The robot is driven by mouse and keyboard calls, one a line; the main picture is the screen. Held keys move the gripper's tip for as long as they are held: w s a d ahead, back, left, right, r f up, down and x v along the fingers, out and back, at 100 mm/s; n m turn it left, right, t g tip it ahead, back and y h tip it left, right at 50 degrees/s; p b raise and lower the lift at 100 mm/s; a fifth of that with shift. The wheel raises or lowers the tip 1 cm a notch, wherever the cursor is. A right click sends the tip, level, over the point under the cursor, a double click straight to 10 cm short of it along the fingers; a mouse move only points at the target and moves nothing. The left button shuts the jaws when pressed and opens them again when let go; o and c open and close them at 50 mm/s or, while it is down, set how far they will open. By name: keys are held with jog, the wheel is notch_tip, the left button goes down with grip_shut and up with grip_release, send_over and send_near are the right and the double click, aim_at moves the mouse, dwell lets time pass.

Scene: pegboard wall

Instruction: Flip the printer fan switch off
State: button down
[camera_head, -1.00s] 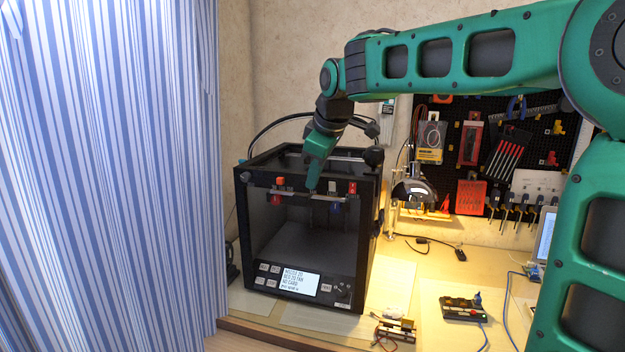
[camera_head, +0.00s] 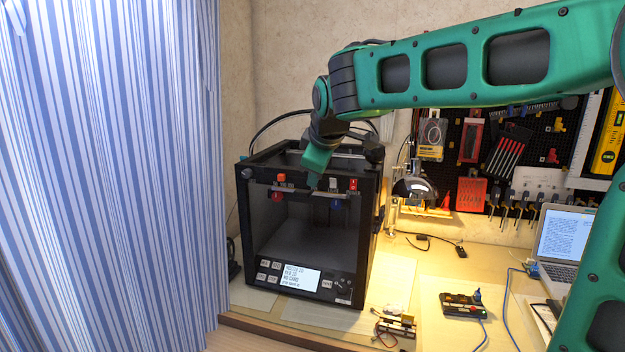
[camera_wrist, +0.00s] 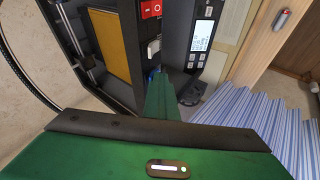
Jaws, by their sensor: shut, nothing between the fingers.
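The black 3D printer (camera_head: 255,215) stands on the table, with a row of switches along its upper front bar. An orange-red switch (camera_head: 280,179) is at the left. A pale switch (camera_head: 333,184) and a red switch (camera_head: 353,185) are at the right; the pale one (camera_wrist: 153,48) and red one (camera_wrist: 151,9) also show in the wrist view. I cannot read which label is the fan's. My gripper (camera_head: 313,181) is shut and empty, pointing down at the bar just left of the pale switch. In the wrist view its fingers (camera_wrist: 160,92) partly cover the front; contact is unclear.
The printer's lit screen (camera_head: 297,276) sits low on its front. A striped curtain (camera_head: 110,180) hangs to the left. A lamp (camera_head: 412,188), pegboard tools, small electronics (camera_head: 464,305) and a laptop (camera_head: 560,240) are to the right.

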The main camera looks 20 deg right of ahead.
jog(key=shift+w+d+r, duration=0.15)
jog(key=shift+d+r, duration=0.1)
jog(key=shift+r, duration=0.2)
jog(key=shift+w+d+r, duration=0.15)
jog(key=shift+d+r, duration=0.05)
jog(key=shift+r, duration=0.25)
jog(key=shift+s+r, duration=0.1)
jog(key=a+v, duration=0.1)
jog(key=v, duration=1.1)
jog(key=shift+a, duration=0.15)
jog(key=shift+s+m+g+y, duration=0.15)
jog(key=shift+m+g+y, duration=0.15)
jog(key=shift+g+y, duration=0.6)
